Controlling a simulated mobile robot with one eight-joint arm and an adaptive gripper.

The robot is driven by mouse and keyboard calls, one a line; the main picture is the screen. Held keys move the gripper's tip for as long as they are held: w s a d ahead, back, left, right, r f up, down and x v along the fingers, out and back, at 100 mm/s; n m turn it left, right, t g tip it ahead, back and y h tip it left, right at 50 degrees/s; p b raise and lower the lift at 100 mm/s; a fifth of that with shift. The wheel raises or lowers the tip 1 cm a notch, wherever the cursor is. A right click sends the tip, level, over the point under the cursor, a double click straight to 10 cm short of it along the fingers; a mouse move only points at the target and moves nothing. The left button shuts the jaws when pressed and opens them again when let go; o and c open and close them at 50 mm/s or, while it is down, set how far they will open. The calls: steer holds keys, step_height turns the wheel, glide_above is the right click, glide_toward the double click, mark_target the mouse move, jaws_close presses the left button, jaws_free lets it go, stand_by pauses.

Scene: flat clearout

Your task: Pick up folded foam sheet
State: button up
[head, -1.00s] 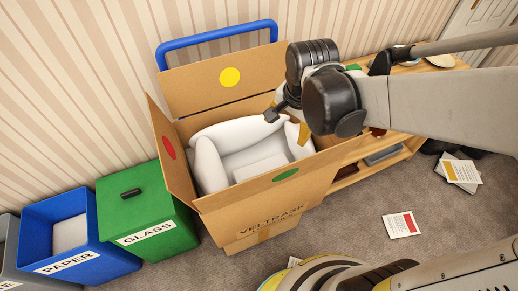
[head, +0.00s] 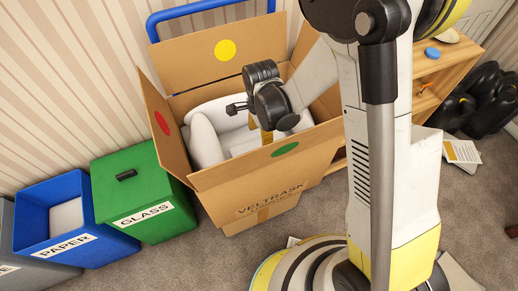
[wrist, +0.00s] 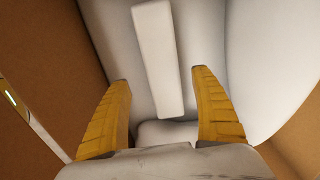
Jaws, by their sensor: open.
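The folded foam sheet appears to be the narrow white slab (wrist: 157,55) in the wrist view, lying on white padding inside the cardboard box. My gripper (wrist: 163,90) is open, with its two yellow fingers apart and the slab's near end showing between them. I cannot tell how far the fingertips are above it. In the head view my gripper (head: 267,137) is inside the box opening, and my arm hides much of the inside.
The open cardboard box (head: 245,205) has raised flaps and white cushions (head: 205,140) along its walls. A green glass bin (head: 145,195) and a blue paper bin (head: 70,225) stand at left. A wooden shelf (head: 440,75) stands at right.

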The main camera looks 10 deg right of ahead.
mark_target(259, 144)
steer(key=f+b, duration=0.1)
steer(key=f, duration=0.1)
steer(key=f+b, duration=0.1)
steer(key=f, duration=0.1)
steer(key=shift+w+a+f, duration=0.2)
steer(key=shift+f, duration=0.2)
steer(key=c, duration=1.2)
steer(key=shift+r, duration=0.1)
